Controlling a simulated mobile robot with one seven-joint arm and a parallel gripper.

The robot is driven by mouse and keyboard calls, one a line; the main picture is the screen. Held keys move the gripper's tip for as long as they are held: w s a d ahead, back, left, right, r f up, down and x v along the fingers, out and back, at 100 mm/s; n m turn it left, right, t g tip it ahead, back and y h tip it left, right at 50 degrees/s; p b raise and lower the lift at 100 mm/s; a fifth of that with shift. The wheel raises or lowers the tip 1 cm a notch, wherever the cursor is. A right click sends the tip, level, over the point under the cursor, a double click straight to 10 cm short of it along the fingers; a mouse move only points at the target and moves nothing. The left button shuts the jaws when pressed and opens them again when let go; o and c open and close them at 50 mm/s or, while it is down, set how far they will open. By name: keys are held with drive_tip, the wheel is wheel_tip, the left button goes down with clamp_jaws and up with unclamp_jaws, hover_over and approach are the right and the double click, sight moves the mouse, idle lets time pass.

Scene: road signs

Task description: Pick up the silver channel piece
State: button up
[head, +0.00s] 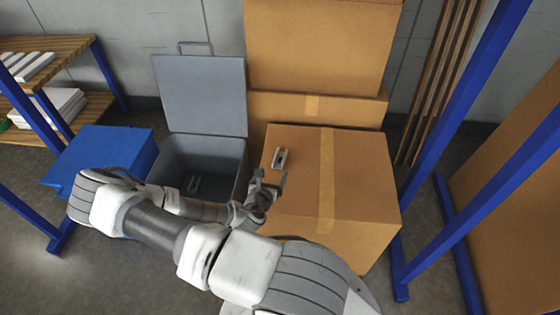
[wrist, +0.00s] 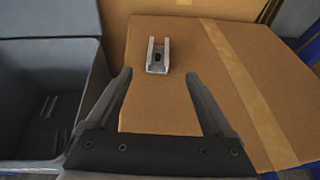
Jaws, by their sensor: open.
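The silver channel piece (head: 281,157) lies on top of a closed cardboard box, near its left edge. It is a small U-shaped metal piece, and it also shows in the wrist view (wrist: 158,57) with its two side walls up and a dark hole in its floor. My gripper (head: 270,178) is open and empty, just in front of the piece in the head view. In the wrist view the two fingers (wrist: 160,82) are spread wide, and the piece lies beyond the fingertips, between their lines and apart from them.
The taped cardboard box (head: 360,190) has clear room on top. A grey open bin (head: 207,143) with its lid up stands to its left, with a small piece inside. More boxes (head: 315,50) are stacked behind. A blue box (head: 105,150) and blue rack posts (head: 450,130) flank the area.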

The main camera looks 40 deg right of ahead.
sight(280, 160)
drive_tip(key=b+x, duration=0.1)
drive_tip(key=x, duration=0.6)
drive_tip(key=shift+f+b, duration=0.1)
drive_tip(key=shift+b, duration=0.2)
drive_tip(key=shift+r+b+x, duration=0.2)
drive_tip(key=shift+b+x, duration=0.8)
drive_tip(key=shift+x, duration=1.9)
drive_tip(key=shift+w, duration=0.15)
clamp_jaws()
drive_tip(key=shift+r, duration=0.1)
